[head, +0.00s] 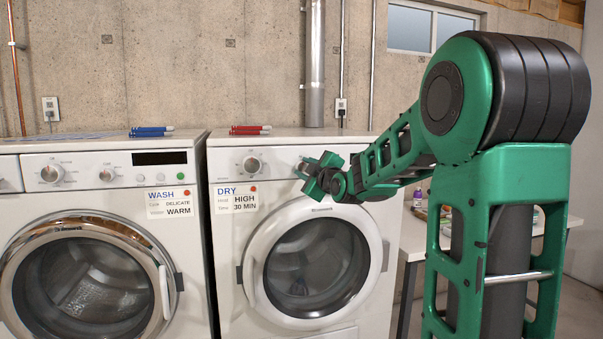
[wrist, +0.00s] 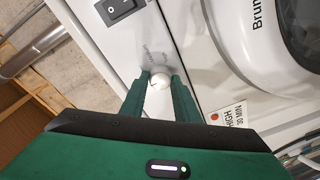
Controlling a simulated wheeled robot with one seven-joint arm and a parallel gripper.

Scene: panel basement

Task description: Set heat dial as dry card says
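The dryer's silver dial (head: 251,164) is on the white panel above the DRY card (head: 243,198), which reads HIGH and 30 MIN. The dial's scale marks are too small to read. My gripper (head: 305,172) is in front of the panel, right of this dial in the head view, and hides part of the panel. A gap shows between gripper and dial in the head view. The card (wrist: 236,113) is partly in the wrist view.
A black rocker switch (wrist: 122,8) is on the panel. The dryer door (head: 318,268) is shut below. The washer (head: 75,200), with its WASH card (head: 170,202), stands left. Red (head: 250,130) and blue (head: 151,131) items lie on the machines. A white table (head: 412,246) is at right.

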